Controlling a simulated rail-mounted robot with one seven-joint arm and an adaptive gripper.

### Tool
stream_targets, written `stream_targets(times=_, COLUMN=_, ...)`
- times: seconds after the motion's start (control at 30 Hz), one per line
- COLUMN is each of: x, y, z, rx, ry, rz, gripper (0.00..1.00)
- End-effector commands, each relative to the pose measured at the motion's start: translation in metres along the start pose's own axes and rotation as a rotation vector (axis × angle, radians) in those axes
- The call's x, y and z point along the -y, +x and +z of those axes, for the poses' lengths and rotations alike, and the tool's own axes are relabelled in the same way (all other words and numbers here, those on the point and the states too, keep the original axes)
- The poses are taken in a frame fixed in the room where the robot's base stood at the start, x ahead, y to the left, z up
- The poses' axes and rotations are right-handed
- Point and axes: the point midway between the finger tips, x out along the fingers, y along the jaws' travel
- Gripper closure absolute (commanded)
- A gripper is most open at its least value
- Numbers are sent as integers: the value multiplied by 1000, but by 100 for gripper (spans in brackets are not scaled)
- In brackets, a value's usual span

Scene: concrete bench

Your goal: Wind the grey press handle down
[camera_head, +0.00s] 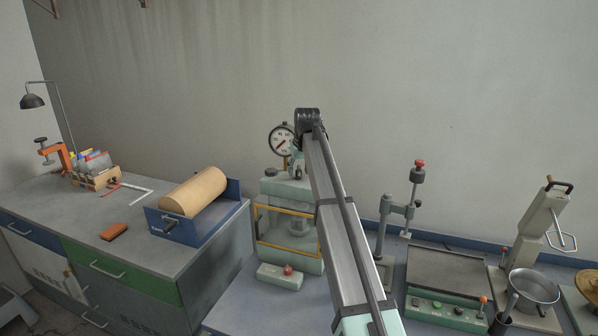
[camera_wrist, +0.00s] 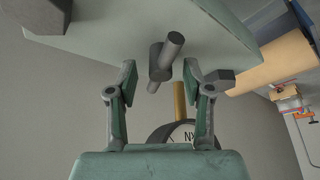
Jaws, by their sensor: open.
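The pale green press (camera_head: 276,188) stands on the bench in the head view, partly behind my arm. The grey press handle (camera_wrist: 173,44), a short bar through a round hub, shows in the wrist view under the pale green press body (camera_wrist: 110,38). My gripper (camera_wrist: 159,78) is open, with its two fingers apart on either side of the handle's lower end. I cannot tell whether either finger touches it. In the head view the handle cannot be made out, and my gripper is mostly hidden by my arm.
A round dial gauge (camera_head: 281,140) stands on a brass stem beside my arm and shows close to my gripper. A tan roll in a blue tray (camera_head: 215,216) lies on the left cabinet. A stand with a red knob (camera_head: 420,163) and a steel pot (camera_head: 533,287) are at the right.

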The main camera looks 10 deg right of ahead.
Motion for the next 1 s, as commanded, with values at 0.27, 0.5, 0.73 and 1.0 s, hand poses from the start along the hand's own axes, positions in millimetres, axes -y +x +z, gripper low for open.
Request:
stream_targets(times=0.27, x=0, y=-51, z=-1, rx=-5, ry=0, rz=1, gripper=49)
stream_targets(times=0.5, x=0, y=-92, z=-1, rx=-4, ry=1, rz=1, gripper=49)
stream_targets(times=0.73, x=0, y=-109, z=-1, rx=-3, ry=1, rz=1, gripper=49)
stream_targets(times=1.0, x=0, y=-110, z=0, rx=-3, ry=1, rz=1, gripper=49)
